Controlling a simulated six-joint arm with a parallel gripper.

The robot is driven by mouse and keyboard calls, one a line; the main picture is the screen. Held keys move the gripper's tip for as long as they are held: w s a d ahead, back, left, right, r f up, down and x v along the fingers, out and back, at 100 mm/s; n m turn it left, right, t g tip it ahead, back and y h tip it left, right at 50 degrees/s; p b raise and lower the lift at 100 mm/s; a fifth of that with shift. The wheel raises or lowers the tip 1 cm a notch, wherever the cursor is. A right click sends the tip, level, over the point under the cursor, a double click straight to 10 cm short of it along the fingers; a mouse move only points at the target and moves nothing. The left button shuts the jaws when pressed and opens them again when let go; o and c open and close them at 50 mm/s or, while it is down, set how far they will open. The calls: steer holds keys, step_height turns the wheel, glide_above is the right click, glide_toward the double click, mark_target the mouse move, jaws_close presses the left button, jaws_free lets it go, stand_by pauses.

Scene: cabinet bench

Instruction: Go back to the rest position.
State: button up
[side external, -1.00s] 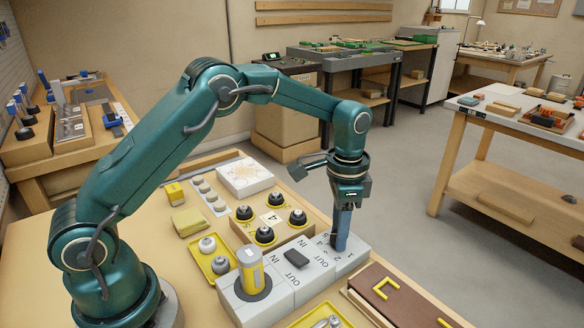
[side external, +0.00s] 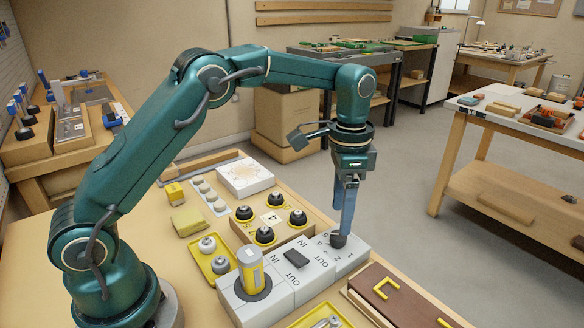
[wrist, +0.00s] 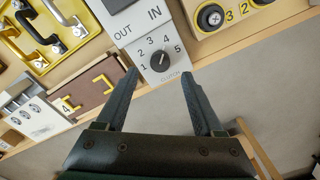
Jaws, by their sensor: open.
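My gripper (side external: 345,222) points straight down over the right end of a light grey panel (side external: 350,262). Its blue fingers are open and empty. In the wrist view, my gripper (wrist: 160,74) has its two fingers apart, with nothing between them. A round dark knob (side external: 338,240) stands on the panel just below the fingertips. In the wrist view, the knob (wrist: 160,61) sits inside a dial marked 1 to 5, beyond the fingertips. A small pointer mark shows on it, but its exact setting is hard to read.
A yellow cylinder (side external: 250,270) stands on the left part of the panel. A wooden block with several black knobs (side external: 269,222) lies behind it. A brown board with yellow handles (side external: 405,303) lies at the front right. The air above the bench is clear.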

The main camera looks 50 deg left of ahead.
steer(key=s+a+r+n+t, duration=0.25)
steer(key=s+r, duration=0.45)
steer(key=r, duration=0.5)
steer(key=s+f+n+t, duration=0.3)
steer(key=s+f+n, duration=0.1)
steer(key=s, duration=0.9)
steer(key=shift+a+f, duration=0.15)
steer(key=shift+f, duration=0.55)
